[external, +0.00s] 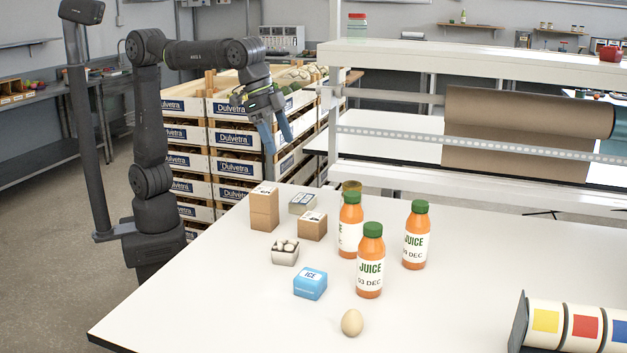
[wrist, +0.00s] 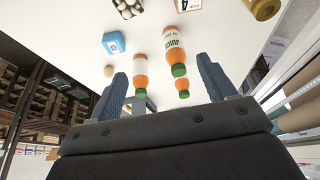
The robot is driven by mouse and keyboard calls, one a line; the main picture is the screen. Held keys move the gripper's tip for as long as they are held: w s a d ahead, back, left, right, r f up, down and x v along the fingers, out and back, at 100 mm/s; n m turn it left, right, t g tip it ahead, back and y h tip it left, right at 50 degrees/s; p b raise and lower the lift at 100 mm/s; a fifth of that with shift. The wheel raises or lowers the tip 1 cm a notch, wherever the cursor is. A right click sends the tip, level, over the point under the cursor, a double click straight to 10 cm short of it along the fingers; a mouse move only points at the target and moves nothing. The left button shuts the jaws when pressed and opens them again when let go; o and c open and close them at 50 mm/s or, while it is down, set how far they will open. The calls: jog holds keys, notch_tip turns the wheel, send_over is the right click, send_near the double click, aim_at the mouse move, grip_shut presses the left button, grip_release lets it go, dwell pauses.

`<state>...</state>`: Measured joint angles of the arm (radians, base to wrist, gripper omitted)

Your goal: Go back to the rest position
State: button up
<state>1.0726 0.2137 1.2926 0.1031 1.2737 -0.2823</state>
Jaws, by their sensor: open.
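My gripper (external: 277,137) is raised in the air near the left rear of the white table, in front of the stacked crates. Its blue fingers point down and stand apart, with nothing between them in the external view. In the wrist view the two fingers (wrist: 166,83) are also spread, with juice bottles (wrist: 141,72) showing beyond them. My arm is bent, with its upper part reaching right from the column.
Three juice bottles (external: 370,262), small cardboard boxes (external: 264,210), a carton of eggs (external: 285,252), a blue ice box (external: 310,284) and a loose egg (external: 352,322) stand on the white table (external: 200,305). Stacked crates (external: 235,139) stand behind my gripper. The table's front left is clear.

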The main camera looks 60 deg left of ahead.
jog(key=w+d, duration=0.2)
jog(key=w, duration=0.7)
jog(key=w+d, duration=0.3)
jog(key=w, duration=0.6)
jog(key=shift+d+f, duration=0.3)
